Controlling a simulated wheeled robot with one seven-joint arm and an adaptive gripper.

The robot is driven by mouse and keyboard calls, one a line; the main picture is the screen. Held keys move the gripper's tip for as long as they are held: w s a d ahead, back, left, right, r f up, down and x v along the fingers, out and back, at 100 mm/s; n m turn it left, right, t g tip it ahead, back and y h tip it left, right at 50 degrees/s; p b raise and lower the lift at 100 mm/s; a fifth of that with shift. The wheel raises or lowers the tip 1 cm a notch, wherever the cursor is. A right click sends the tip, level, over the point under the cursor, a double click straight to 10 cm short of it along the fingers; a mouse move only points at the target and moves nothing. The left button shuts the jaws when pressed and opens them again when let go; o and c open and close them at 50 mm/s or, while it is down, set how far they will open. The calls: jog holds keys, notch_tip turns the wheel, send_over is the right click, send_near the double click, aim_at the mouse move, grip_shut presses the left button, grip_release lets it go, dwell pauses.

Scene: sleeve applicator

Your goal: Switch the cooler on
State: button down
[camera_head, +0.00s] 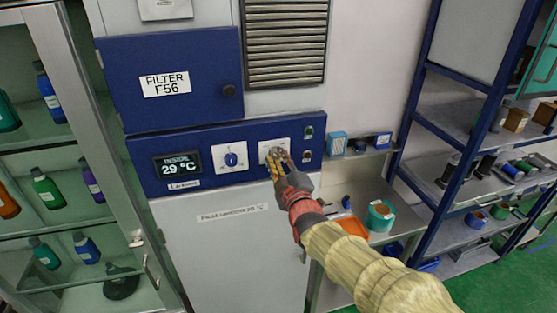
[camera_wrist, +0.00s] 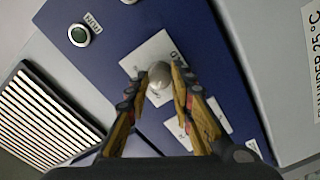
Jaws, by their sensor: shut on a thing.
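The cooler (camera_head: 225,240) is a grey cabinet with a blue control panel (camera_head: 205,180).
A blue door (camera_head: 172,80) labelled FILTER F56 and a vent grille (camera_head: 285,40) are above the panel. A glass cabinet with bottles (camera_head: 48,188) stands at the left. Shelves with small goods (camera_head: 467,130) and a side bench (camera_head: 385,190) are at the right.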

jog(key=shift+f+m+b, duration=0.2)
jog(key=shift+m+b, duration=0.1)
jog(key=shift+b, duration=0.6)
jog(key=shift+f+m+b, duration=0.15)
jog(key=shift+m+b, duration=0.35)
jog(key=shift+b, duration=0.75)
jog(key=m+b, duration=0.1)
jog(key=b, duration=0.2)
jog(key=shift+m, duration=0.3)
jog(key=m+b, duration=0.5)
jog(key=b, duration=0.4)
jog(key=shift+f, duration=0.1)
jog(key=m+b, duration=0.5)
jog(key=b, duration=0.2)
jog(key=shift+a+r+m+b, duration=0.1)
jog(key=shift+r+m+b, duration=0.1)
jog(key=shift+m+b, duration=0.95)
jog(key=shift+r+m+b, duration=0.15)
jog(key=shift+m+b, duration=0.8)
jog(key=shift+m, duration=0.3)
jog(key=c, duration=1.5)
grip_release()
jog(key=shift+c, duration=0.2)
